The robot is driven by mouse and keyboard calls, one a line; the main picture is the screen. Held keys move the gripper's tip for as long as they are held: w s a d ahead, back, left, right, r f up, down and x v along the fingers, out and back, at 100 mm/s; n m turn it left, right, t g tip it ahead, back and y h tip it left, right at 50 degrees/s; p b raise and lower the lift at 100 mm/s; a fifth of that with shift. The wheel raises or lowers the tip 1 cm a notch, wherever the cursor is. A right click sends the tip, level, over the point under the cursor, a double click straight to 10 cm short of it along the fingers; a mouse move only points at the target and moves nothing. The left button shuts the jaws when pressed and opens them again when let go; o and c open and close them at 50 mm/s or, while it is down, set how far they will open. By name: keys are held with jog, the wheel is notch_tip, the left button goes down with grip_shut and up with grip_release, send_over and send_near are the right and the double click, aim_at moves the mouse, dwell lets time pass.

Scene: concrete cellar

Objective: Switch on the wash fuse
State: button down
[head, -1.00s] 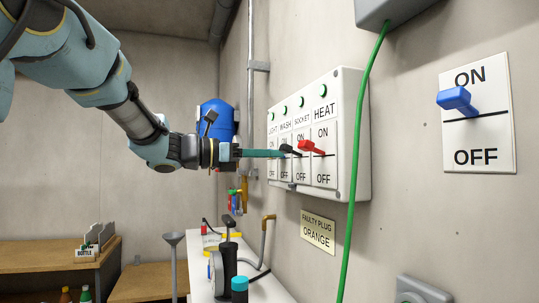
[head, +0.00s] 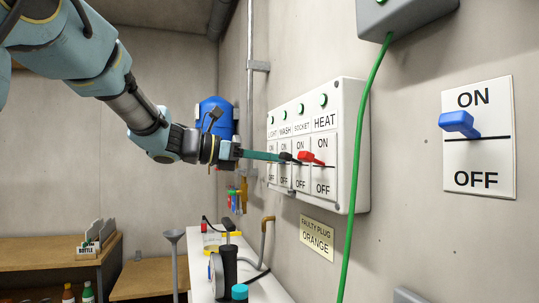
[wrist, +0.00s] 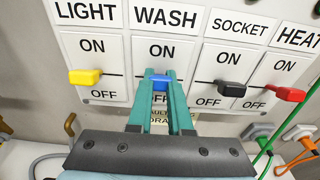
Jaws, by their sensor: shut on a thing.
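The white fuse panel (head: 345,190) is on the right wall, with switches labelled LIGHT, WASH, SOCKET and HEAT. In the wrist view, the wash fuse is a blue lever (wrist: 160,82) at about the line between ON and OFF. My gripper (wrist: 159,76) is shut on this lever, with a teal finger on each side. In the head view, my gripper (head: 282,157) reaches the panel from the left and hides the blue lever. The fingers partly cover the WASH switch's OFF label. Which way the lever tilts is not clear.
The yellow light lever (wrist: 85,77), black socket lever (wrist: 229,86) and red heat lever (wrist: 284,93) flank the wash fuse. A green cable (head: 357,140) hangs in front of the panel's right edge. A blue ON/OFF switch (head: 459,124) is farther right. A cluttered bench (head: 200,262) stands below.

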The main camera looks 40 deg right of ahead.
jog(key=c, duration=0.8)
grip_release()
jog(key=shift+c, duration=0.2)
jog(key=shift+a, duration=0.1)
jog(key=b+v, duration=0.2)
jog(key=v, duration=0.8)
jog(key=shift+a, duration=0.3)
jog(key=shift+w, duration=0.15)
